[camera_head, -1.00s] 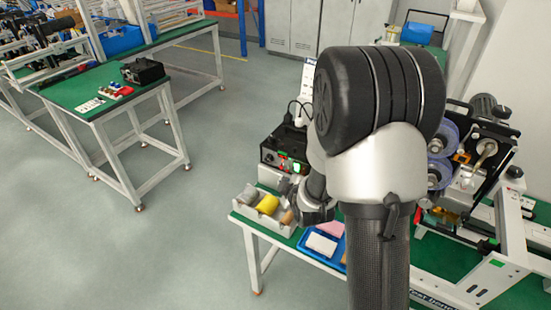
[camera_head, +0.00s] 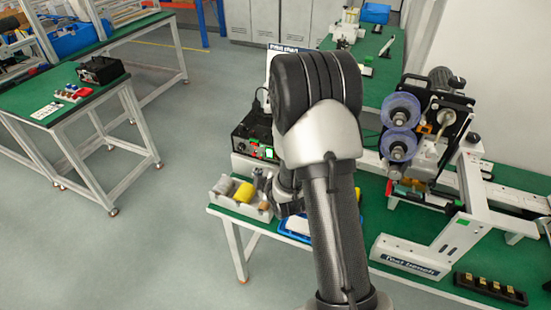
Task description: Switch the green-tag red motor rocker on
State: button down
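A black control box (camera_head: 254,137) stands at the back left of the green test bench, left of my arm. Its front shows a small green-lit patch (camera_head: 269,153) with a little red beside it. The motor rocker and its tag are too small to tell apart, and so is the rocker's position. My arm covers the box's right side. My gripper (camera_head: 284,196) is low behind my arm, near a grey tray of parts in front of the box. My arm hides most of it, and its fingers cannot be made out.
The grey tray (camera_head: 223,203) holds a yellow roll and other parts. A blue tray (camera_head: 290,234) lies beside it. A coder machine (camera_head: 430,130) with blue rollers stands right of my arm. A black strip (camera_head: 490,288) lies front right. Another bench (camera_head: 60,118) with a black box stands left, beyond open floor.

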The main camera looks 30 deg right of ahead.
jog(key=w+d+f, duration=0.1)
jog(key=w+d, duration=0.3)
jog(key=d, duration=0.1)
jog(key=shift+d+b, duration=0.1)
jog(key=shift+b, duration=0.25)
dwell(1.2)
jog(key=shift+w+d, duration=0.2)
jog(key=shift+d, duration=0.05)
jog(key=shift+w+d+f+b, duration=0.1)
jog(key=shift+w+d+b, duration=0.15)
jog(key=shift+b, duration=0.2)
dwell(0.5)
jog(key=shift+s+a, duration=0.1)
jog(key=shift+a, duration=0.05)
jog(key=shift+s+a+b, duration=0.3)
jog(key=shift+s+a, duration=0.1)
jog(key=shift+a, duration=0.05)
jog(key=shift+a, duration=0.1)
dwell(0.3)
